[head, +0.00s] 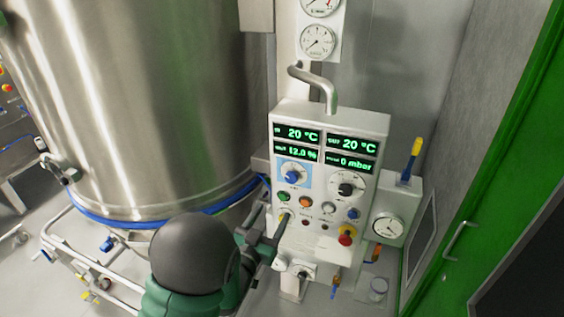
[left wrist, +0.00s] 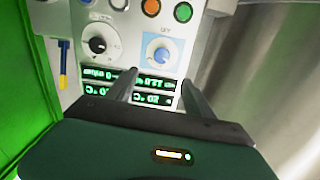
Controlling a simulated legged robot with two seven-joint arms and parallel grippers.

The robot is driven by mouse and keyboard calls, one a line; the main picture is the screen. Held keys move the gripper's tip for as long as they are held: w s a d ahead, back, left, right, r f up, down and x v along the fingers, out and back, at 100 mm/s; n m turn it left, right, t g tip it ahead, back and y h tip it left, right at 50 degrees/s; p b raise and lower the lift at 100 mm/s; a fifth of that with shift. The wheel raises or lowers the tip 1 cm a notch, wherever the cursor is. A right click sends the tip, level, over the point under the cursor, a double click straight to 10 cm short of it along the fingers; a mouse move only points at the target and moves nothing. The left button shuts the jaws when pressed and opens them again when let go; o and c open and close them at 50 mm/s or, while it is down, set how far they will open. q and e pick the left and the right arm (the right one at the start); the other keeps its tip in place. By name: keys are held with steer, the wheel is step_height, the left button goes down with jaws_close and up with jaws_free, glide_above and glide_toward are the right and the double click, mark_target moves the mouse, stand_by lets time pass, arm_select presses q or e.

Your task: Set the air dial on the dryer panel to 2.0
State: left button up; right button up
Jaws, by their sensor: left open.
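The dryer panel (head: 325,125) is a pale box with green-lit displays and two dials in the head view. The left dial has a blue knob (head: 292,177) on a light blue plate; the right one has a black knob (head: 346,188). The wrist view shows the panel upside down, with the blue knob (left wrist: 161,53) and the black knob (left wrist: 98,45). The dial scales are too small to read. My left gripper (head: 272,216) is open and empty, in front of the panel's lower left. In the wrist view its fingertips (left wrist: 159,80) frame the blue knob, apart from it.
Buttons sit below the dials, with a red emergency knob (head: 347,235) at lower right. A large steel vessel (head: 120,100) stands left. A gauge box (head: 388,227) and a green door frame (head: 500,150) are on the right. A bent pipe (head: 318,85) rises above the panel.

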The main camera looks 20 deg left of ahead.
mark_target(291, 179)
arm_select(q)
steer(key=w+p, duration=0.3)
steer(key=w, duration=0.4)
steer(key=w+p, duration=0.3)
steer(key=w, duration=0.5)
steer(key=shift+w+d+f, duration=0.1)
steer(key=shift+d, duration=0.1)
steer(key=shift+w+d+p, duration=0.1)
steer(key=shift+w+p, duration=0.1)
steer(key=shift+p, duration=0.15)
steer(key=shift+s, duration=0.1)
steer(key=shift+a, duration=0.25)
steer(key=shift+c, duration=0.5)
steer(key=shift+w+a, duration=0.15)
steer(key=shift+w, duration=0.1)
steer(key=c, duration=0.5)
steer(key=shift+d, duration=0.25)
jaws_close()
arm_select(e)
steer(key=w+v, duration=0.1)
steer(key=v, duration=0.5)
steer(key=shift+s+a+r, duration=0.25)
steer(key=shift+a+r, duration=0.05)
steer(key=shift+r, duration=0.25)
